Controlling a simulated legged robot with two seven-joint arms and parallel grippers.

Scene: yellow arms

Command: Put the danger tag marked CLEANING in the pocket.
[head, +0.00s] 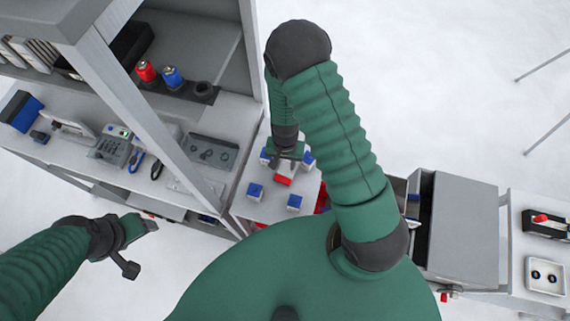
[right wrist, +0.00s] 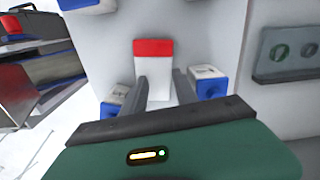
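A red-and-white tag (right wrist: 153,62) lies on the light grey table top, just beyond and between my right fingertips in the right wrist view. Its red end also shows in the head view (head: 283,180). Its lettering cannot be read. My right gripper (right wrist: 160,82) points down over the tag, with its two fingers apart and nothing clearly gripped; it also shows in the head view (head: 285,153). My left gripper (head: 140,227) is at the lower left, beside the shelf unit; its fingers are too small to judge. I cannot make out a pocket.
Blue-and-white blocks (head: 255,191) (head: 294,202) stand on the table around the tag, two close beside my right fingers (right wrist: 209,82). A shelf unit (head: 140,95) with red and blue cans stands left. A grey cabinet (head: 465,225) stands right.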

